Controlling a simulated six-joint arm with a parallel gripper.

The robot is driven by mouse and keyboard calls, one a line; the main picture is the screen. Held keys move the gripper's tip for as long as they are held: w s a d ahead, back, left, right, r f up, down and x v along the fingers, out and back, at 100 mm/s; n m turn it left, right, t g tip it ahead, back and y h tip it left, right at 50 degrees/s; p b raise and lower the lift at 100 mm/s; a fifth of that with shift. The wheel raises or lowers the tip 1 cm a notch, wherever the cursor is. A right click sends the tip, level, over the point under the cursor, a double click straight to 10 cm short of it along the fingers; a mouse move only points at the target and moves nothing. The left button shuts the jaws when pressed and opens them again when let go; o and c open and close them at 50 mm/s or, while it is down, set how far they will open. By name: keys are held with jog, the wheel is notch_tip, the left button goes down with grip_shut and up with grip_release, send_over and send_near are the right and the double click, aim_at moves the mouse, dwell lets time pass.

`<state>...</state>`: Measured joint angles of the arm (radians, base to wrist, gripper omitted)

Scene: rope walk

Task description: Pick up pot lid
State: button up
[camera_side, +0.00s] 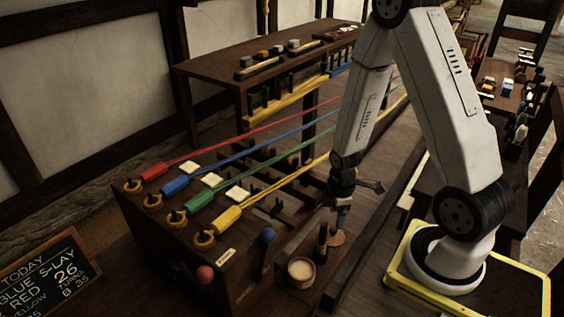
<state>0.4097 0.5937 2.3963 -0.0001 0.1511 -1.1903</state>
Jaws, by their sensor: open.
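A small round tan-brown disc, which looks like the pot lid (337,239), lies low at the front edge of the dark wooden bench, right of the pot. The pot (301,272) is open at the top and shows pale cream contents. My gripper (337,208) points down above the disc, open and empty, and seems apart from it. The fingers are small and dark here, so the exact gap to the lid is hard to tell.
A dark upright object (321,243) stands between pot and lid, close to my gripper. A long dark beam (376,217) runs to the right.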

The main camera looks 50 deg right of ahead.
aim_at(334, 229)
jog(key=shift+a+f, duration=0.2)
jog(key=shift+f, duration=2.25)
grip_shut()
